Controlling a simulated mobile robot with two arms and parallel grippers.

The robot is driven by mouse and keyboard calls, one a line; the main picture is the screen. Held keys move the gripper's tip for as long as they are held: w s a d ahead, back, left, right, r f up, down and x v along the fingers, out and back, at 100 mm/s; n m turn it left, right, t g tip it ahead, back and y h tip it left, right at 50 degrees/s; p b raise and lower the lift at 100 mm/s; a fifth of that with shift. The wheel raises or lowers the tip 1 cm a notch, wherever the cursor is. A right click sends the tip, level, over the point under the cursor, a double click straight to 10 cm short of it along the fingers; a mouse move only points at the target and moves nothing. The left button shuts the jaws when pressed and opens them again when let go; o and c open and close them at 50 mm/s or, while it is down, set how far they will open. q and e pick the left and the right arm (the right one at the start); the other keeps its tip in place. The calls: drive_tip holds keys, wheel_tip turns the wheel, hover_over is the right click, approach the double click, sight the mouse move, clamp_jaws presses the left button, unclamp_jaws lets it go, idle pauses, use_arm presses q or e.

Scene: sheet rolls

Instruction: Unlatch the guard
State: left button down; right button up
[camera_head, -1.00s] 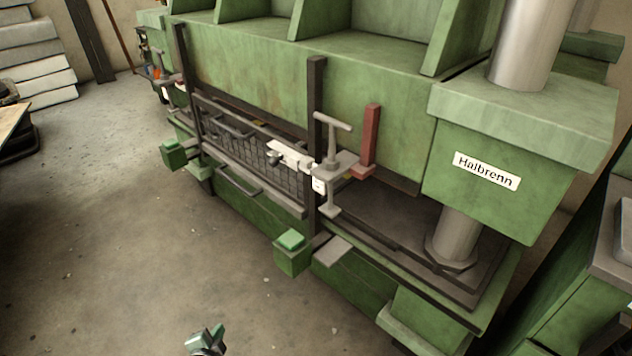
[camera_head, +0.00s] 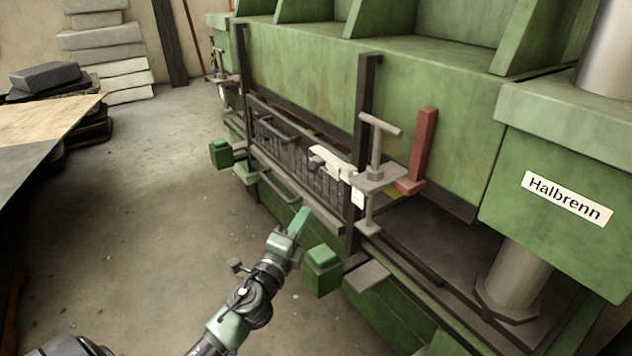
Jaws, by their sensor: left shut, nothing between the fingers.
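The guard (camera_head: 305,170) is a dark mesh panel with bar handles across the front of the green press, between two dark upright posts. A pale latch (camera_head: 330,161) sits at the guard's right end, by the right post. Whether it is fastened I cannot tell. My left gripper (camera_head: 303,219) is shut and empty, pointing up toward the guard. It is in front of the guard's lower part, below and left of the latch, apparently apart from it. My right gripper is not in view.
A grey clamp with a T-handle (camera_head: 378,150) and a red upright piece (camera_head: 422,150) stand right of the latch. A green box (camera_head: 321,270) juts out close right of my left gripper. Slabs (camera_head: 110,50) and a table (camera_head: 45,125) are at left. The floor between is clear.

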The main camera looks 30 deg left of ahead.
use_arm(q)
drive_tip(key=a+x, duration=0.2)
drive_tip(key=x, duration=1)
drive_tip(key=shift+a+r, duration=0.2)
drive_tip(key=shift+a, duration=0.2)
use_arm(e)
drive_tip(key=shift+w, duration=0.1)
use_arm(q)
drive_tip(key=shift+w, duration=0.1)
